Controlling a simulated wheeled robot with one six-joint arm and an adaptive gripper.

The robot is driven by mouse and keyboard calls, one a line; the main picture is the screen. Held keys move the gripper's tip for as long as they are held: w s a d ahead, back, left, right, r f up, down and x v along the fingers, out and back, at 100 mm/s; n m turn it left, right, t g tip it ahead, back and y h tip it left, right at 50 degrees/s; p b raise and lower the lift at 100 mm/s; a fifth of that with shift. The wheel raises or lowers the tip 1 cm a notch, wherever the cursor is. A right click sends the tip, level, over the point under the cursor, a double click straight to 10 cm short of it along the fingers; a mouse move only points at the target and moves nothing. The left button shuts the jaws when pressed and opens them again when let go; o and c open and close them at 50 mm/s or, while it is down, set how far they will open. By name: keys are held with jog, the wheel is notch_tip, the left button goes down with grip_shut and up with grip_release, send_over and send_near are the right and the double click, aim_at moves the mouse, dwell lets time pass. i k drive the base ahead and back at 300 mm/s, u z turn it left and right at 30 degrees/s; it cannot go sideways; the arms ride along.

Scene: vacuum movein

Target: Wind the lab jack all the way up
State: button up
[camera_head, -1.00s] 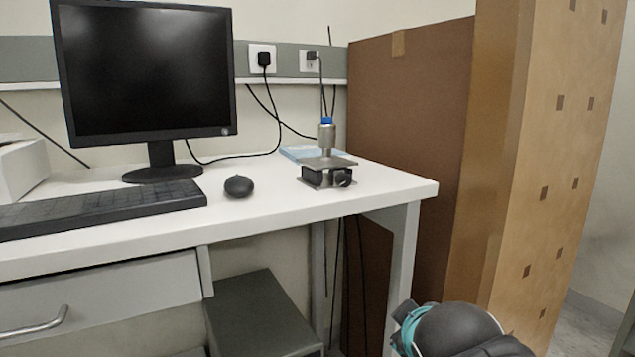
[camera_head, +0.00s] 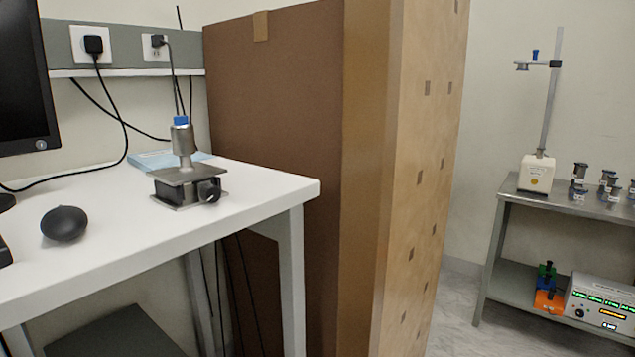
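The lab jack (camera_head: 187,187) stands on the white desk near its right end, with a dark knob (camera_head: 209,190) on its front right side. Its top plate sits close above its base, so it looks low. A metal cylinder with a blue top (camera_head: 182,138) stands upright on the plate. My gripper is not in this view.
The white desk (camera_head: 120,235) also holds a black mouse (camera_head: 64,223), a monitor (camera_head: 22,85) and a light blue item (camera_head: 160,159). A tall brown box (camera_head: 275,140) stands right of the desk. A metal shelf (camera_head: 570,207) with lab equipment stands at the far right, beyond open floor.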

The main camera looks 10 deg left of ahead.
aim_at(209, 193)
jog(key=z, duration=1.05)
jog(key=k, duration=0.7)
jog(key=u, duration=2.3)
